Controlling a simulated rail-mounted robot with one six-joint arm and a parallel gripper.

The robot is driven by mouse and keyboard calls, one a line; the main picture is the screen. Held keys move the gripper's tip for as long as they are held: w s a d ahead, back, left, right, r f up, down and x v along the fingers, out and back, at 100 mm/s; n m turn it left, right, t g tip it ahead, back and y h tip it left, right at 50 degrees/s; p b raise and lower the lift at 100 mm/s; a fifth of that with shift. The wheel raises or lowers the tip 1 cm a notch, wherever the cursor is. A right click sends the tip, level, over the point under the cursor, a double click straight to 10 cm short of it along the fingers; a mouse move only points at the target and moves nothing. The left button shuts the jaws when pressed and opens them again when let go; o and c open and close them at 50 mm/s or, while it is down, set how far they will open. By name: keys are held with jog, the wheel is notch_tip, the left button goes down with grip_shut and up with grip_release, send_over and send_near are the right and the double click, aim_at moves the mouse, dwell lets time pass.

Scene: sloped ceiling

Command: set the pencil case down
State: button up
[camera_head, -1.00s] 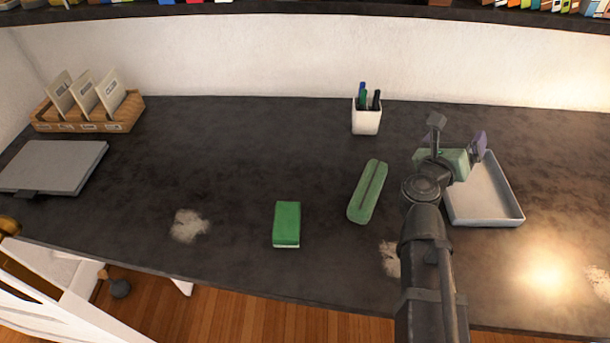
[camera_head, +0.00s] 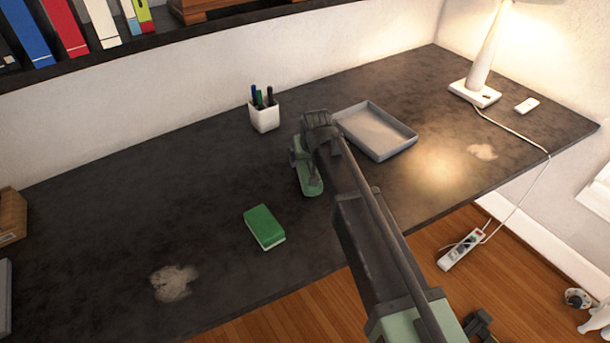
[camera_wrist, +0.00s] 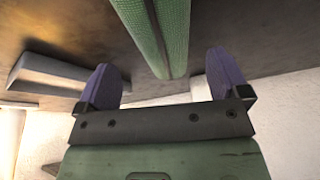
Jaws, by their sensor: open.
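The pencil case (camera_head: 313,188) is long and green with a dark stripe down its length. It lies on the dark desk (camera_head: 200,185), left of the grey tray, partly hidden by my arm in the head view. In the wrist view the pencil case (camera_wrist: 160,35) runs down from the top edge, in line with the gap between my purple fingers. My gripper (camera_wrist: 163,78) is open, with the fingers on either side of that line and apart from the case. In the head view my arm mostly hides the gripper over the case.
The empty tray (camera_head: 380,130) is just right of my arm. A white pen cup (camera_head: 264,116) stands behind, and a green sponge (camera_head: 264,228) lies front left. A lamp (camera_head: 480,75) with a cord stands at the far right.

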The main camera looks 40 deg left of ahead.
aim_at(308, 163)
jog(key=shift+x, duration=1)
jog(key=shift+s+r, duration=0.1)
jog(key=shift+r, duration=0.05)
jog(key=b+x, duration=0.5)
jog(key=shift+a, duration=0.15)
jog(key=shift+r, duration=0.15)
jog(key=shift+c, duration=0.2)
jog(key=c, duration=1.1)
notch_tip(308, 163, up, 20)
jog(key=p, duration=2)
jog(key=shift+p, duration=0.3)
jog(key=shift+c, duration=0.2)
